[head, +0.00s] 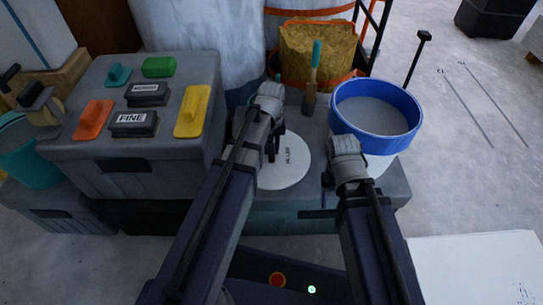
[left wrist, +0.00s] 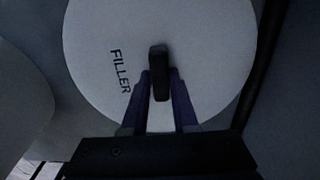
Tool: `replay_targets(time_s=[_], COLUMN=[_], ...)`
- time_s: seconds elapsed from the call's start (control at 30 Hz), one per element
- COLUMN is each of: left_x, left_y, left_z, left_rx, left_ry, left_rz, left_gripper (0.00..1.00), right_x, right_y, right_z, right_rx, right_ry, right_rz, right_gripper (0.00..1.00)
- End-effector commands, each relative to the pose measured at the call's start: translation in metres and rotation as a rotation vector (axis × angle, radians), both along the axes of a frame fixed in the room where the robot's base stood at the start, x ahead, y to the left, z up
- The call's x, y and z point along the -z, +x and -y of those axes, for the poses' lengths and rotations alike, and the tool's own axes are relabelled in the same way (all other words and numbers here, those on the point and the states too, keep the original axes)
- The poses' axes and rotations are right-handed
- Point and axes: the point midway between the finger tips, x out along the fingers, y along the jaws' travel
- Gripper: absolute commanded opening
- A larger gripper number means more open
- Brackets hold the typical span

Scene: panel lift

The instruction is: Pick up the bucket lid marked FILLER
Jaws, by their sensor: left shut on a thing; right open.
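The white round bucket lid marked FILLER (head: 291,167) lies on the grey case top in the middle of the head view, partly hidden by my left arm. In the left wrist view the lid (left wrist: 215,60) fills most of the picture, with its lettering left of a dark upright handle (left wrist: 158,62). My left gripper (left wrist: 159,88) has its two fingers on either side of that handle and is shut on it; in the head view the gripper (head: 272,145) is over the lid. My right gripper (head: 328,188) is right of the lid, open and apart from it.
A blue-rimmed bucket (head: 376,108) stands right of the lid, close behind my right gripper. A grey toolbox (head: 130,145) with several sanding blocks and trowels stands left.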

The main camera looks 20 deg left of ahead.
Motion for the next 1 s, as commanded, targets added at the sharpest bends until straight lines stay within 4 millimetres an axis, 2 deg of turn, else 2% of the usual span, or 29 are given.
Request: replay_targets(time_s=[0.67, 0.87, 1.0], left_x=[-0.002, -0.015, -0.031], left_y=[0.000, 0.000, 0.000], left_z=[0.000, 0.000, 0.000], left_rx=[0.000, 0.000, 0.000], left_ry=[0.000, 0.000, 0.000], left_rz=[0.000, 0.000, 0.000], left_gripper=[0.00, 0.00, 0.00], right_x=[-0.002, -0.015, -0.031], right_y=[0.000, 0.000, 0.000], right_z=[0.000, 0.000, 0.000], right_rx=[0.000, 0.000, 0.000], right_ry=[0.000, 0.000, -0.001], right_rz=[0.000, -0.001, -0.002], right_gripper=[0.63, 0.63, 0.63])
